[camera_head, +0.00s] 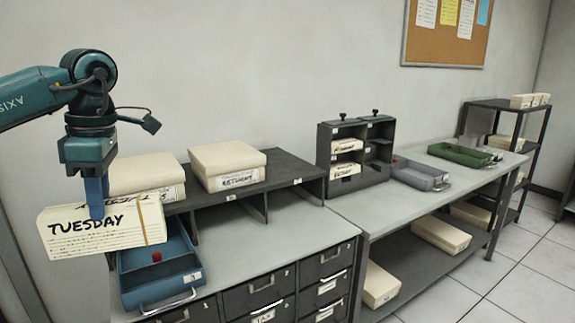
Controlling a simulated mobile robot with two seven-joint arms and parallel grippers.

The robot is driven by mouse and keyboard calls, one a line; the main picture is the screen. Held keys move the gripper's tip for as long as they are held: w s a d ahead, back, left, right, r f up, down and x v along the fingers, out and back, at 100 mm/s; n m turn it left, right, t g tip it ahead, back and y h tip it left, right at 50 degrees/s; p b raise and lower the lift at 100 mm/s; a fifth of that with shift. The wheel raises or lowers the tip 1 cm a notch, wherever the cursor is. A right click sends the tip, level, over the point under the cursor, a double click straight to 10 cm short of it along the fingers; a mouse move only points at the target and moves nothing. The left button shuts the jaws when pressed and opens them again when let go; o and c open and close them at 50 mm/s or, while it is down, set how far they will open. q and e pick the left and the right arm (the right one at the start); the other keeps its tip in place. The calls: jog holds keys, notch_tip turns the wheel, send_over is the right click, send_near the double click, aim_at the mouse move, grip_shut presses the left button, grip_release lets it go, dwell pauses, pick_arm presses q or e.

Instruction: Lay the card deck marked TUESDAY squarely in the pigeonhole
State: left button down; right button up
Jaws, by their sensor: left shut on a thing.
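The card deck marked TUESDAY (127,236) is a cream block with black lettering and an orange band on its right part. My left gripper (95,208) points down, shut on the deck, and holds it up at the left, in front of the blue tray (185,243). Open pigeonholes show in the low dark shelf unit (290,172) on the grey desk; its left part is hidden behind the tray and deck. A small dark rack (325,155) further right also has compartments, some with cream decks in them. My right gripper is not in view.
Two cream boxes (228,166) sit on the shelf unit. The blue tray holds a small red thing (157,257). The desk top (265,253) before the shelf unit is clear. A grey tray (420,174) and a green tray (465,155) lie on the right-hand table.

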aim_at(116, 222)
pick_arm(q)
jog(key=f+m, duration=0.2)
jog(key=f, duration=0.1)
jog(key=d+f+m, duration=0.1)
jog(key=f, duration=0.1)
jog(key=shift+w+d, duration=0.1)
jog(key=shift+w, duration=0.3)
jog(key=s+d+f+m, duration=0.3)
jog(key=f+m, duration=0.3)
jog(key=s+d+f+m+t+h, duration=0.1)
jog(key=s+d+f+m, duration=0.2)
jog(key=f+m, duration=0.3)
jog(key=s+d+f+m, duration=0.3)
jog(key=s+f+m, duration=0.2)
jog(key=f+m, duration=0.1)
jog(key=shift+f+m+t, duration=0.4)
jog(key=shift+m, duration=0.1)
jog(key=shift+d, duration=0.15)
